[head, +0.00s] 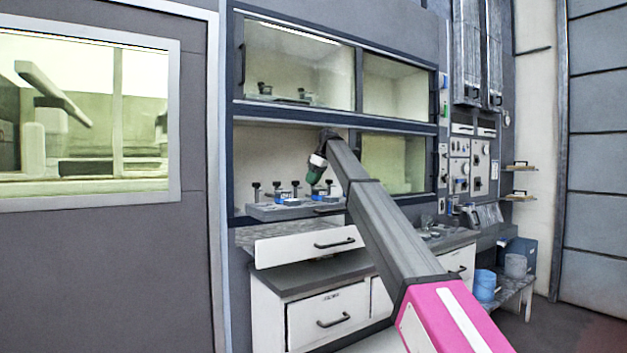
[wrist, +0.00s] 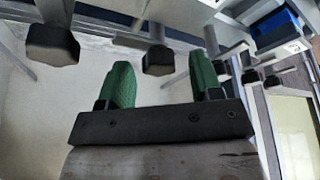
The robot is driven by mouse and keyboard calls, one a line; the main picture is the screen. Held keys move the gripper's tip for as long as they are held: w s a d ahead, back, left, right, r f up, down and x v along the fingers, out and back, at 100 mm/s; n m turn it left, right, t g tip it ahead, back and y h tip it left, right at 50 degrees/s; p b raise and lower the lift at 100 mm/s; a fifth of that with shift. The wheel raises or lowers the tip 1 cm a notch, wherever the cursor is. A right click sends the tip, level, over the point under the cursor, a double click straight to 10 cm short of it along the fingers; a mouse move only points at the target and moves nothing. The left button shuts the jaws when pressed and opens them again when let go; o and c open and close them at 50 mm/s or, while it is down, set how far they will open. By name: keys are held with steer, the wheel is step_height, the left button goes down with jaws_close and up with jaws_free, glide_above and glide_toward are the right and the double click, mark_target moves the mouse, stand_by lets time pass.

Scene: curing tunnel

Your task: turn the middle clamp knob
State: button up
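Several black clamp knobs stand in a row on a grey fixture (head: 265,212) in the open bay, on the left side of the head view. In the wrist view one black knob (wrist: 158,61) lines up with the gap between my fingers. Another knob (wrist: 52,44) is at the left, and smaller ones are at the right. I cannot tell for certain which is the middle clamp knob. My gripper (wrist: 162,68) has two green fingers, open and apart, with nothing held. In the head view my gripper (head: 316,172) hangs above the fixture, close to the knobs; contact cannot be told.
A white drawer front (head: 300,246) and a grey counter lie below the fixture. Glass panes (head: 298,65) close off the bays above. A blue bucket (head: 484,286) stands at the lower right.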

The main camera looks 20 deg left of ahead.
steer(key=shift+r, duration=0.1)
steer(key=v, duration=1)
steer(key=shift+d+r, duration=0.2)
